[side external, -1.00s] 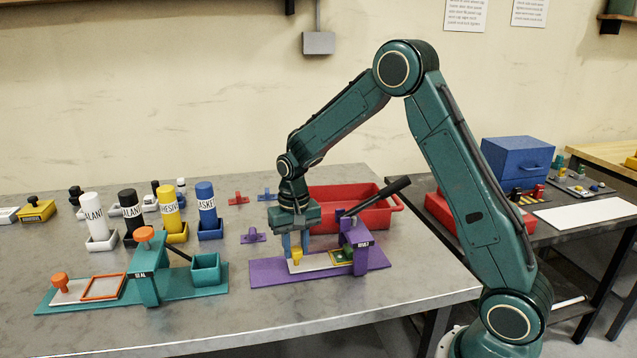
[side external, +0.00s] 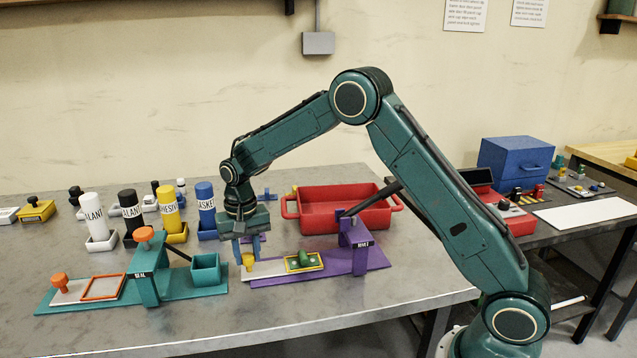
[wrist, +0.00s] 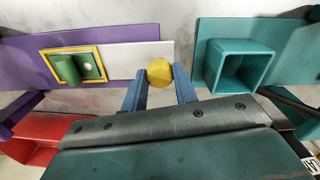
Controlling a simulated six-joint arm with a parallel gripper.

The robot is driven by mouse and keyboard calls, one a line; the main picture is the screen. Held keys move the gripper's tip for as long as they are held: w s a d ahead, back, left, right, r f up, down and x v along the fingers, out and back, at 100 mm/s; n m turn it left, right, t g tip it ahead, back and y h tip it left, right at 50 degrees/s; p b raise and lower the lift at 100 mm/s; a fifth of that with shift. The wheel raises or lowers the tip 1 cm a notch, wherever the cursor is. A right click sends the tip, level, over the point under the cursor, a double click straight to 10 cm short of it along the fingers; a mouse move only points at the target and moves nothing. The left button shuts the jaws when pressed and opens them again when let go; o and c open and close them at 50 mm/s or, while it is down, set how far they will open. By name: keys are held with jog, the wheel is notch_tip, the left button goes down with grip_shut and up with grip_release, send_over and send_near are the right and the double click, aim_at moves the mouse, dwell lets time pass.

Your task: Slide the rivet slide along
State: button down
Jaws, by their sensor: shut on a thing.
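The rivet slide is a white strip (side external: 268,269) with a yellow knob (side external: 248,261) at its left end and a yellow-framed nest (side external: 304,261) at its right end. A green part (side external: 305,257) sits in the nest. The strip lies on the purple rivet station base (side external: 375,259) and sticks out past its left edge. My gripper (side external: 248,253) is shut on the yellow knob, with blue fingers either side of it. The wrist view shows the knob (wrist: 159,71) between the fingertips. The nest stands clear to the left of the purple press (side external: 357,245).
The teal seal station (side external: 146,270) stands left of the gripper; its open teal box (side external: 205,271) is close to the knob. A red bin (side external: 345,212) stands behind the rivet station. Several labelled tubes stand at the back left.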

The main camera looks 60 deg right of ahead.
jog(key=c, duration=1.4)
grip_release()
jog(key=shift+w+a+r, duration=0.1)
jog(key=shift+w+a, duration=0.1)
jog(key=shift+w, duration=0.1)
jog(key=o, duration=0.3)
jog(key=shift+s, duration=0.1)
notch_tip(320, 180, up, 14)
jog(key=shift+s, duration=0.1)
